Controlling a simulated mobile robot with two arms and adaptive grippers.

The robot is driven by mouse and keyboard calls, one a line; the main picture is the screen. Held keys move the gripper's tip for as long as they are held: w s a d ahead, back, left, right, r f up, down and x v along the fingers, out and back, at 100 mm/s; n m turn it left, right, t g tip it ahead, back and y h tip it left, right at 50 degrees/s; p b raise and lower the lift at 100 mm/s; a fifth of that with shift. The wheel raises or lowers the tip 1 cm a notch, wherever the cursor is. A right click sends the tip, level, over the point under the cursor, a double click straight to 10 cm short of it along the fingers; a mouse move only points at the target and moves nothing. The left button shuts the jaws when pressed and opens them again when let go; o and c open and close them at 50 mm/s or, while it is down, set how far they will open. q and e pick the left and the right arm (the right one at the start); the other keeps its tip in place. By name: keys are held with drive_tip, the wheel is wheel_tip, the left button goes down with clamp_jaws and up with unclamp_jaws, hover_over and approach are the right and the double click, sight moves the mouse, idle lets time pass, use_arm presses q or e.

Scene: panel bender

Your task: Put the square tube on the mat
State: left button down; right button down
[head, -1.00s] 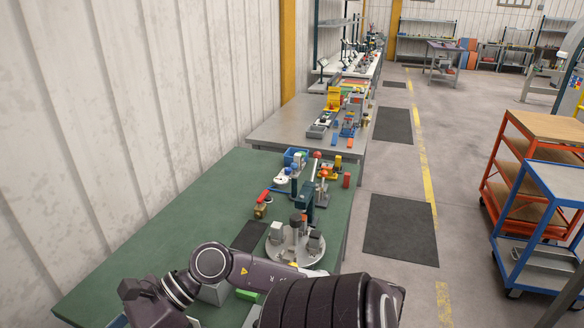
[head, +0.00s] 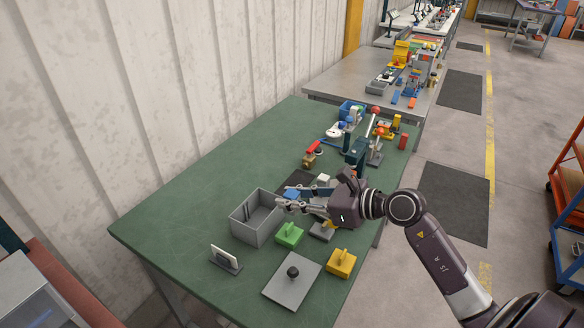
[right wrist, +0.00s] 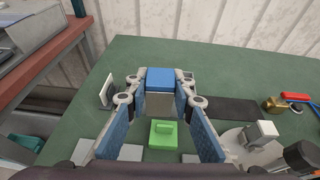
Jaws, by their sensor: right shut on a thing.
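The square tube looks like the blue piece (head: 292,194) at my right gripper's fingertips; it also shows between the fingers in the right wrist view (right wrist: 160,78). My right gripper (head: 281,204) is shut on it, above the table beside the right rim of a grey bin. The fingers partly hide the tube. The dark mat (right wrist: 228,108) lies flat on the green table, to the right of the gripper in the right wrist view. In the head view the mat (head: 299,177) is partly hidden behind the gripper. My left gripper is not in view.
The open grey bin (head: 244,232) stands near the fingertips. A green block (head: 289,235), a yellow block (head: 341,262), a grey plate with a knob (head: 290,284) and a small stand (head: 225,259) are nearby. Fixtures crowd the far end. The table's left part is clear.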

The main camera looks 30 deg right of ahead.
drive_tip(key=w+d+f+m+t+h+b, duration=0.1)
drive_tip(key=w+d+f+m+h+b, duration=0.2)
drive_tip(key=w, duration=0.6)
drive_tip(key=w+d+f+m+t+h, duration=0.1)
drive_tip(key=w+d+f+m+h, duration=0.2)
drive_tip(key=w, duration=0.6)
drive_tip(key=shift+n, duration=0.4)
drive_tip(key=f+b, duration=0.3)
drive_tip(key=d+f+b, duration=0.1)
drive_tip(key=f+b, duration=0.2)
drive_tip(key=shift+d+f, duration=0.2)
drive_tip(key=shift+f, duration=0.05)
drive_tip(key=shift+f+b, duration=0.55)
drive_tip(key=c, duration=1.6)
unclamp_jaws()
